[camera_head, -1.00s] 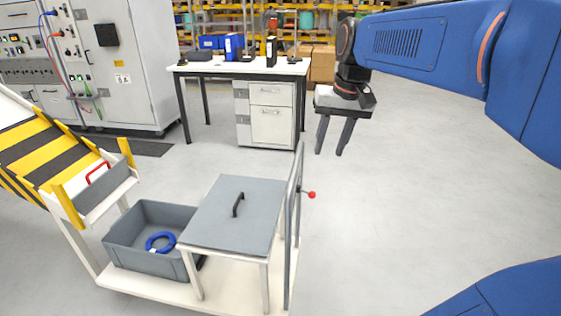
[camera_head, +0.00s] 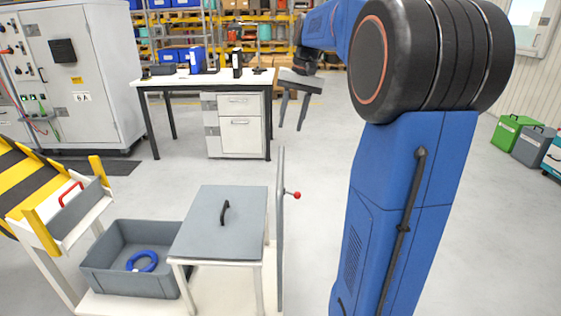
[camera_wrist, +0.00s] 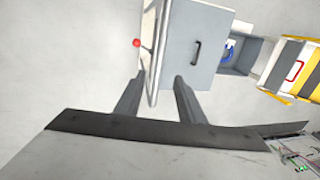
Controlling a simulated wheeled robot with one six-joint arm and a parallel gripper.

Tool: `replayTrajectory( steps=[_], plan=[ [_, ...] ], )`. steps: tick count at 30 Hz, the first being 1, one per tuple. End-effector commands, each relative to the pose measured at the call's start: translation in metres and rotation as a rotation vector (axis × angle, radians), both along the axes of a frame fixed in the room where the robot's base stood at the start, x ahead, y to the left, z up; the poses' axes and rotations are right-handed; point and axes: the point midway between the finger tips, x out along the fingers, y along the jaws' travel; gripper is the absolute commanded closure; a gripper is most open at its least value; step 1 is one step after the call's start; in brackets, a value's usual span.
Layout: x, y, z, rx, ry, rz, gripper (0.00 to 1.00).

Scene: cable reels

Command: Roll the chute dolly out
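The dolly is a low cream platform (camera_head: 225,287) at the lower left of the head view. On it stand a grey bin (camera_head: 97,272) holding a blue cable ring (camera_head: 142,261), and a grey-topped stand (camera_head: 205,238) with a black handle. A thin upright grey frame (camera_head: 280,225) rises at its right side, with a red ball knob (camera_head: 297,195) sticking out rightward. My gripper (camera_head: 290,128) is open, empty and apart from the dolly. In the wrist view the fingers (camera_wrist: 160,77) point toward the frame (camera_wrist: 155,60) and grey top (camera_wrist: 190,50); contact cannot be told.
A yellow-and-black striped chute (camera_head: 18,180) with a red handle ends beside the bin. A white desk (camera_head: 190,80) stands behind, with a grey cabinet (camera_head: 75,80) at the left. Cases (camera_head: 508,132) stand far right. The floor behind the dolly is clear.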

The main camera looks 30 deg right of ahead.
Motion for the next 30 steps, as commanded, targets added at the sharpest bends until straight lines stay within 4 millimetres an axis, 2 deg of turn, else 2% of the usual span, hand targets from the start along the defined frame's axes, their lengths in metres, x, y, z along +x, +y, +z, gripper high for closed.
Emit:
replayTrajectory(
  steps=[3,18,24,30],
  plan=[
    [0.002,0.004,-0.022,0.002,0.003,0.001,0.64],
    [0.011,0.018,-0.108,0.001,0.003,0.001,0.64],
    [0.014,0.022,-0.132,0.001,0.002,0.0,0.64],
    [0.015,0.024,-0.143,0.0,0.0,0.0,0.64]
  ],
)
